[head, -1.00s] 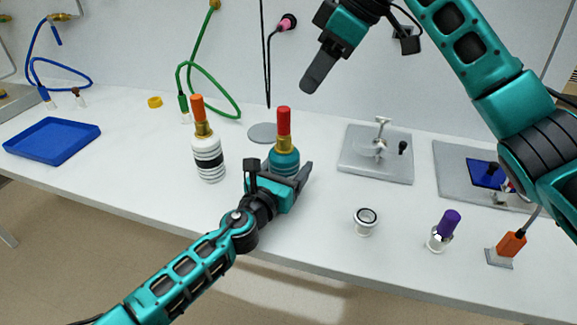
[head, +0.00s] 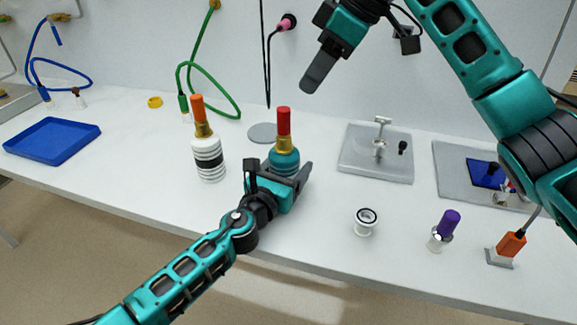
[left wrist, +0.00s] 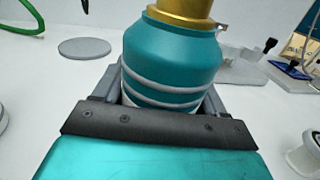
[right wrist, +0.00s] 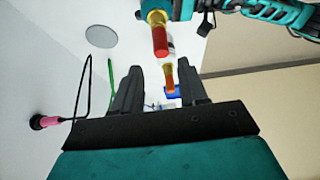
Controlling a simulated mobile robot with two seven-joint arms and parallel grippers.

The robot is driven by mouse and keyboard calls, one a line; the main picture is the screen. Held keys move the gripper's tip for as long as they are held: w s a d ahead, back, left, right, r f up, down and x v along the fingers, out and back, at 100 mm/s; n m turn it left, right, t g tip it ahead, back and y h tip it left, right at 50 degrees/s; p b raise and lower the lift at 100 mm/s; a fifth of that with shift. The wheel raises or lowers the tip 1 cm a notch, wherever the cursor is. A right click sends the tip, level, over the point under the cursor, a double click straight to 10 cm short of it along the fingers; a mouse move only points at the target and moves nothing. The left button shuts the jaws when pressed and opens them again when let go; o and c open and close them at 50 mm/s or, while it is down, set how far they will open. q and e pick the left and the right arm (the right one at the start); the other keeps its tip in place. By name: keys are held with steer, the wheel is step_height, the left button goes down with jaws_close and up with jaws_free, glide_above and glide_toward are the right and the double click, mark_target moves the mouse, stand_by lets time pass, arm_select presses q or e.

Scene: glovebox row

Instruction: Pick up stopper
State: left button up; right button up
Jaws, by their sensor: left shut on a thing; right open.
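A teal bottle (head: 284,160) with a gold neck stands on the bench, and a red stopper (head: 284,121) sits upright in its top. My left gripper (head: 290,176) is shut around the bottle's lower body; the left wrist view shows the teal body (left wrist: 172,62) between the fingers, with the stopper out of frame. My right gripper (head: 313,80) is open and empty, above and to the right of the red stopper. In the right wrist view the stopper (right wrist: 160,42) lies beyond the open fingers, apart from them.
A white bottle (head: 208,160) with an orange top stands left of the teal one. A grey disc (head: 262,132) lies behind. To the right are a grey plate with a clamp (head: 365,168), a white ring-topped jar (head: 365,222) and a purple-topped vial (head: 445,230). A blue tray (head: 55,140) is far left.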

mark_target(284, 109)
steer(key=shift+o, duration=0.4)
steer(key=shift+o, duration=0.9)
steer(key=shift+a, duration=0.1)
steer(key=shift+s+a+r+m+h, duration=0.3)
steer(key=shift+a+m+h, duration=0.1)
steer(key=shift+m, duration=0.4)
steer(key=s+a+r+m+t+h, duration=0.2)
steer(key=a+m+h, duration=0.1)
steer(key=m, duration=0.4)
steer(key=x, duration=0.6)
steer(key=shift+w+a+f, duration=0.1)
steer(key=shift+a+f, duration=0.05)
steer(key=shift+w+d+x, duration=0.1)
steer(key=shift+d+x, duration=0.05)
steer(key=shift+x, duration=1.2)
steer(key=shift+w+d+x, duration=0.1)
steer(key=shift+d+x, duration=0.05)
steer(key=shift+x, duration=1.2)
steer(key=shift+c, duration=0.3)
